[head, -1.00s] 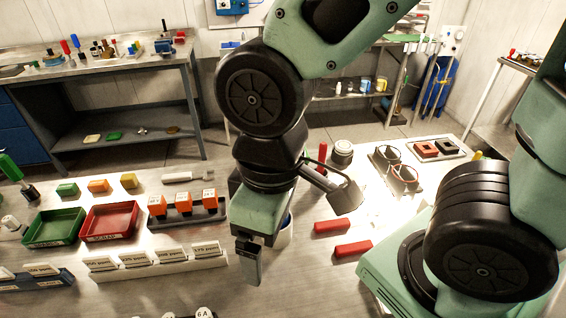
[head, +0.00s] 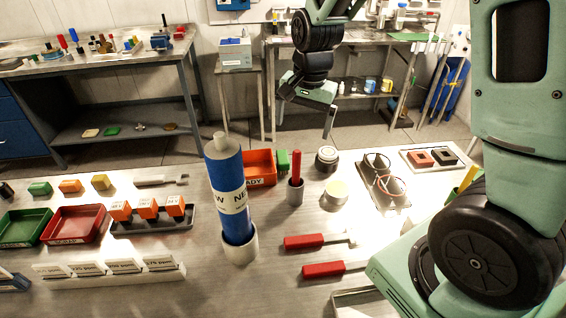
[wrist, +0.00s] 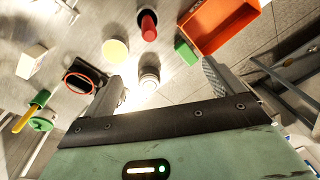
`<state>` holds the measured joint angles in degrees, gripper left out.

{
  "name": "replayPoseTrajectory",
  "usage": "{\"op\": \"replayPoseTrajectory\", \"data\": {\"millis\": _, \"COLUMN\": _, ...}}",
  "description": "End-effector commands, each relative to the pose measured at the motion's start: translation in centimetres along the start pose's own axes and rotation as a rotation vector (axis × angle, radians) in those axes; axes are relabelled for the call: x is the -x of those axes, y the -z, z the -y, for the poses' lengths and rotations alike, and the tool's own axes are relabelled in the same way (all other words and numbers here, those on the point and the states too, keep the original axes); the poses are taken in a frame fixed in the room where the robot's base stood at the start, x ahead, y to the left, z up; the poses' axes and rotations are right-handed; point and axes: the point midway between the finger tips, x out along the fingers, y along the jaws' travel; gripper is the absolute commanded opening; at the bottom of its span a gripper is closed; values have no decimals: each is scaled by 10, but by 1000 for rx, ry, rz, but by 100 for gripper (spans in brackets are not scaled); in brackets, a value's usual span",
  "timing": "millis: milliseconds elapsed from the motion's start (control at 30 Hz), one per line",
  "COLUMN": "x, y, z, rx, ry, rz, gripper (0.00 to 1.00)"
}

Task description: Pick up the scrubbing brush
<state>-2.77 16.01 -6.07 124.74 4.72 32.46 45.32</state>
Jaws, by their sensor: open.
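I cannot tell for certain which thing is the scrubbing brush. A small brown item (head: 170,127) on the left bench's lower shelf is too small to identify. A yellow-handled item with a round green part (wrist: 38,112) shows at the left of the wrist view; in the head view its yellow part (head: 468,177) is mostly hidden by my arm. My gripper (head: 325,120) is open and empty, beyond the near table's far edge in the head view. In the wrist view, a white-topped jar (wrist: 149,78) appears between the spread fingers, below them and apart.
An orange tray (head: 260,168) and green block (head: 282,161) stand near the table's far edge. A red-handled tool stands in a grey cup (head: 295,194). A tall blue cylinder (head: 229,190) rises mid-table. Red-handled tools (head: 304,242) lie in front. Glasses (head: 385,180) lie right.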

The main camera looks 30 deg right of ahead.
Motion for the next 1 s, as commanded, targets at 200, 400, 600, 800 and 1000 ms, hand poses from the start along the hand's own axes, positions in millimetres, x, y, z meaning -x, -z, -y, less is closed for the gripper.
{"op": "replayPoseTrajectory", "data": {"millis": 200, "x": -24, "y": 47, "z": 44, "rx": -568, "ry": -67, "rz": 22, "gripper": 94}}
{"op": "replayPoseTrajectory", "data": {"millis": 400, "x": -40, "y": 72, "z": 68, "rx": -936, "ry": -114, "rz": 14, "gripper": 94}}
{"op": "replayPoseTrajectory", "data": {"millis": 600, "x": -52, "y": 78, "z": 74, "rx": -1056, "ry": -132, "rz": 8, "gripper": 94}}
{"op": "replayPoseTrajectory", "data": {"millis": 800, "x": -88, "y": 75, "z": 70, "rx": -1060, "ry": -135, "rz": 9, "gripper": 94}}
{"op": "replayPoseTrajectory", "data": {"millis": 1000, "x": -129, "y": 73, "z": 66, "rx": -1059, "ry": -134, "rz": 9, "gripper": 94}}
